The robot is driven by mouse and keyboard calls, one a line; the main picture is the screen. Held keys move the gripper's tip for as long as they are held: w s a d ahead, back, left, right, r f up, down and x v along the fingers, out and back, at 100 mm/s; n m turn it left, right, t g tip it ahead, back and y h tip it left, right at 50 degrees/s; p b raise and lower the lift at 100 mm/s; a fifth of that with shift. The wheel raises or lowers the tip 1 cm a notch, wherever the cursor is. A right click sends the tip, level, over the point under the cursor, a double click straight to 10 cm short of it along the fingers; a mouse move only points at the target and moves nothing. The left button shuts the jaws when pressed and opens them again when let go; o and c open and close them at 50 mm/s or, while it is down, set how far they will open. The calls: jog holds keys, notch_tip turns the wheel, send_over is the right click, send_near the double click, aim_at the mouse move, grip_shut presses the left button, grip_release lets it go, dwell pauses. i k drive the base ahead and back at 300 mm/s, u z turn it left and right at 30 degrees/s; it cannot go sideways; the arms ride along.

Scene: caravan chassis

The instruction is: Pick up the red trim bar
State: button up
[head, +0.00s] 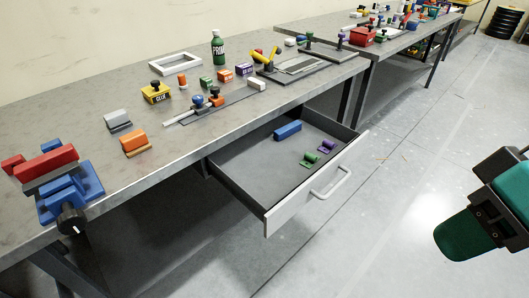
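A red bar (49,164) is at the left end of the near workbench, at the back of a blue vise (88,180) with a black knob. A grey strip shows along its lower front edge. A smaller red piece (13,165) is just left of it. I cannot tell whether the vise grips the bar. No gripper fingers show. Only teal and dark parts of my arm are at the right edge, well away from the bar and over the floor.
An orange block (134,141) and a grey block (117,119) stand right of the vise. Several small items and a green bottle (218,47) stand farther back. An open drawer (285,207) juts out from the bench front. The floor right of it is mostly clear.

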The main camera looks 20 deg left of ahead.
aim_at(29, 170)
jog(key=u, duration=2.4)
jog(key=k, duration=0.55)
jog(key=u, duration=0.85)
jog(key=i, duration=0.95)
jog(key=z, duration=0.8)
jog(key=i, duration=0.7)
jog(key=z, duration=0.95)
jog(key=i, duration=0.2)
jog(key=z, duration=0.15)
